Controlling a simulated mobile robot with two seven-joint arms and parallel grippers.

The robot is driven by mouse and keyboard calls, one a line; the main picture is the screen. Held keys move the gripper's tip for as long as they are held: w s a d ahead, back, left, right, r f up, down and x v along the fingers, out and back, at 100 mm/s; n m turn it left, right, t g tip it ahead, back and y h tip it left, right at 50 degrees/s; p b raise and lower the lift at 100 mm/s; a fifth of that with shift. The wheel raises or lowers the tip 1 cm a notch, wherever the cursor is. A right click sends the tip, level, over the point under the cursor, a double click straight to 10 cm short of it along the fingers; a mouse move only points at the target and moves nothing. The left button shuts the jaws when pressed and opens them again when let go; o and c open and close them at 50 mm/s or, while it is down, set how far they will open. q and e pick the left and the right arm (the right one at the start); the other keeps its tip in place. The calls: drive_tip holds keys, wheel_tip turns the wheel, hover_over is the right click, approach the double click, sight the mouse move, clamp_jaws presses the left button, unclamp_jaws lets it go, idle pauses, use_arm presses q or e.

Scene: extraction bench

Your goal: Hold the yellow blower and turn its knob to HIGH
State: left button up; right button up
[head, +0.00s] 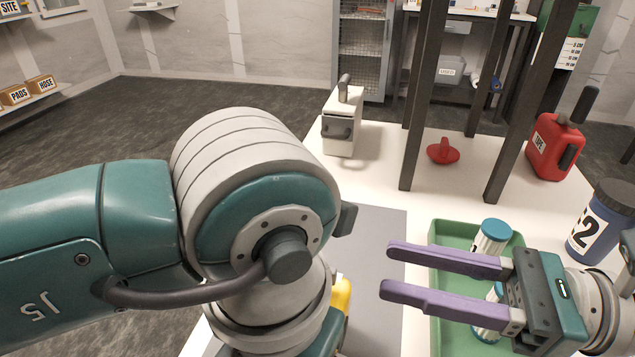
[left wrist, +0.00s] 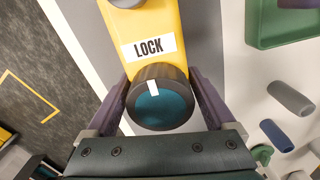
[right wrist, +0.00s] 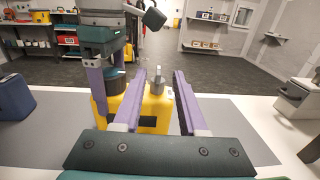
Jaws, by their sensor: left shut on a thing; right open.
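The yellow blower (right wrist: 155,108) stands on the grey mat; in the head view only a yellow sliver (head: 342,296) shows behind my left arm. My left gripper (left wrist: 159,78) is shut on a dark round cap (left wrist: 160,105) with a teal face and white mark, beside the LOCK label (left wrist: 149,48). A second, grey knob (right wrist: 158,86) with a raised pointer shows on the blower's top, between my right fingers in the right wrist view. Its scale and setting cannot be read. My right gripper (head: 384,269) is open and empty, apart from the blower, right of it in the head view.
A green tray (head: 450,235) with teal-capped jars (head: 492,240) lies under my right gripper. A blue container (head: 600,225), a red can (head: 553,148), a red piece (head: 443,151) and a beige box (head: 342,128) stand around. Dark posts (head: 425,95) rise at the back. The grey mat (head: 382,230) is partly clear.

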sight(336, 277)
drive_tip(key=w+a+f, duration=0.1)
drive_tip(key=a, duration=0.1)
drive_tip(key=a+f, duration=0.1)
drive_tip(key=a, duration=0.1)
drive_tip(key=w+a+f, duration=0.1)
drive_tip(key=a, duration=0.2)
drive_tip(key=shift+w, duration=0.35)
clamp_jaws()
idle(0.5)
